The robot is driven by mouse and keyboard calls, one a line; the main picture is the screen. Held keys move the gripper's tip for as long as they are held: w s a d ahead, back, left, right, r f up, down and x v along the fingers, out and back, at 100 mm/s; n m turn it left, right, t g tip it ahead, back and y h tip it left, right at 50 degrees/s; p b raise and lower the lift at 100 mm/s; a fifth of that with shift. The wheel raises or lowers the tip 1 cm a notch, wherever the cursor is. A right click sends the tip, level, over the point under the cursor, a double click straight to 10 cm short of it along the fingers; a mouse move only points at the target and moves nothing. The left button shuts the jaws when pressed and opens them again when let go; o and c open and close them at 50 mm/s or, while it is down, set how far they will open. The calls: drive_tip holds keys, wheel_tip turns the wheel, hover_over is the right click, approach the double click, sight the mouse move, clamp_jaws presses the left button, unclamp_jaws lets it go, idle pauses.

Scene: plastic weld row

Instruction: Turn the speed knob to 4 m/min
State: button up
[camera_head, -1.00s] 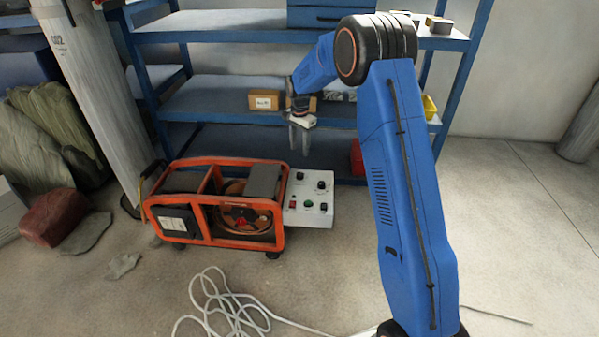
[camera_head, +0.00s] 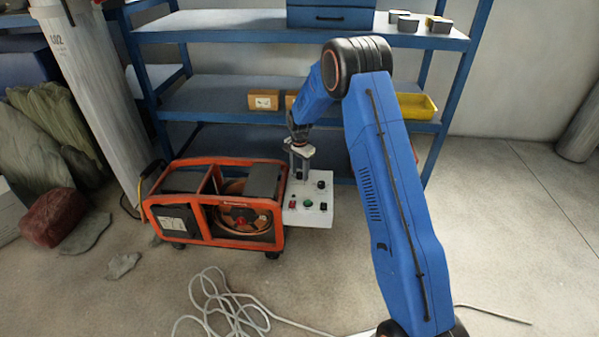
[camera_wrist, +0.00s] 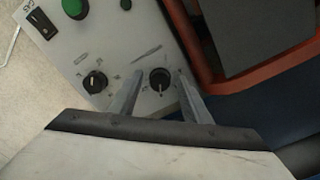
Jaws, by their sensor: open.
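The white control panel (camera_head: 308,217) is on the right end of the orange-framed machine. In the wrist view, one black knob (camera_wrist: 160,79) lies between the fingertips of my gripper (camera_wrist: 160,73), with a gap visible on each side. A light mark shows on its lower side in that view. A second black knob (camera_wrist: 95,82) is to its left, outside the fingers. The dial lettering is too small to read, so I cannot tell which knob is speed. In the head view, my gripper (camera_head: 301,165) is open, pointing down at the panel's back left corner, hiding the knob there.
The orange-framed machine (camera_head: 236,163) stands left of the panel. A blue shelf (camera_head: 225,95) is close behind. A white cable (camera_head: 235,310) lies on the floor in front.

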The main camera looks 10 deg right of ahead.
drive_tip(key=c, duration=1)
drive_tip(key=shift+c, duration=0.2)
drive_tip(key=shift+n, duration=0.4)
drive_tip(key=n, duration=0.7)
drive_tip(key=shift+n, duration=0.3)
drive_tip(key=n, duration=1.2)
drive_tip(key=shift+d+n, duration=0.1)
drive_tip(key=shift+n, duration=0.3)
